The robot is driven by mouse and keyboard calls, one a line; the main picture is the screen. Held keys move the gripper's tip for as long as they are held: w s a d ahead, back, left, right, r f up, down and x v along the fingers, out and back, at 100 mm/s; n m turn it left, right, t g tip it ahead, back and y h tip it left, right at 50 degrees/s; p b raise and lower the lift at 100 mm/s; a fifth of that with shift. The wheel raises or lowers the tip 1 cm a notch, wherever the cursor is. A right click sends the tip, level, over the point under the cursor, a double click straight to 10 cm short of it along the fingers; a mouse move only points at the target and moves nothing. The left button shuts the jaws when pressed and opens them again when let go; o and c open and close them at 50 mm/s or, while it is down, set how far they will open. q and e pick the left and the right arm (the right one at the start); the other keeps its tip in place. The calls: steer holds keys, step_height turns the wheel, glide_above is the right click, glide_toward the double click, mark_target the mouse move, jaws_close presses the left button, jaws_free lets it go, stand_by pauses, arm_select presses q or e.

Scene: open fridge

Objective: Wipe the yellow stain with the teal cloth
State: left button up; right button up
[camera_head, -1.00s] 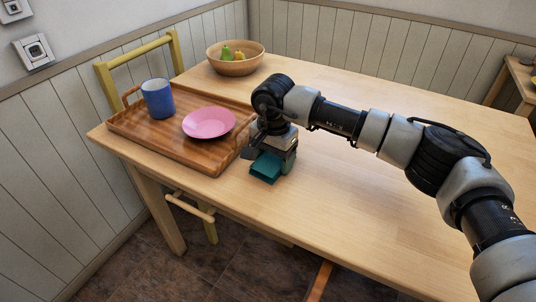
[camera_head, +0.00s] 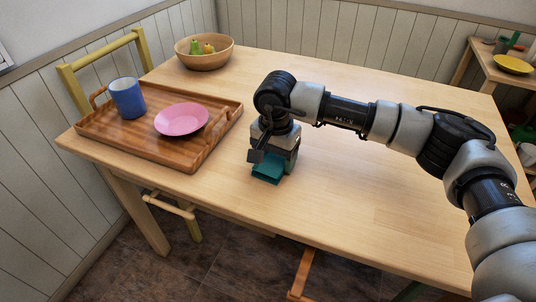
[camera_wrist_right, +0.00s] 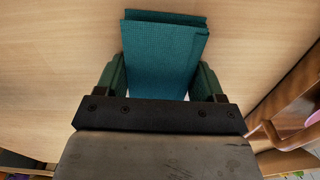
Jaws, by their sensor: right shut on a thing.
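The folded teal cloth (camera_head: 267,173) is held by my right gripper (camera_head: 273,160) at the near side of the wooden table (camera_head: 370,215), right of the tray. In the right wrist view the cloth (camera_wrist_right: 165,50) sits between the two green fingers of the gripper (camera_wrist_right: 160,78), which are shut on it. The cloth is down at the tabletop; whether it touches the wood is hard to tell. I see no yellow stain in either view; the arm and gripper hide part of the tabletop. My left gripper is not in view.
A wooden tray (camera_head: 150,157) left of the gripper carries a blue mug (camera_head: 127,98) and a pink plate (camera_head: 181,119). A wooden bowl (camera_head: 204,56) with fruit stands at the back left. A yellow chair (camera_head: 75,92) is behind the tray. The tabletop's middle looks clear.

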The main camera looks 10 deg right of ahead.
steer(key=shift+s+d+f, duration=0.1)
steer(key=shift+s+d, duration=0.35)
steer(key=shift+d, duration=0.2)
steer(key=shift+s+d, duration=0.45)
steer(key=shift+d, duration=0.2)
steer(key=shift+s+d, duration=0.15)
steer(key=shift+d, duration=0.05)
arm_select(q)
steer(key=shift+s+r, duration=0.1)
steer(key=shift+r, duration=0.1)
arm_select(e)
steer(key=shift+r, duration=0.75)
step_height(320, 180, up, 3)
steer(key=shift+p, duration=1)
arm_select(q)
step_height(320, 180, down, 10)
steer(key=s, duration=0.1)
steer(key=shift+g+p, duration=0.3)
steer(key=shift+p, duration=0.1)
arm_select(e)
steer(key=shift+r, duration=0.9)
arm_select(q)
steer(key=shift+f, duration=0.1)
arm_select(e)
steer(key=shift+r, duration=0.1)
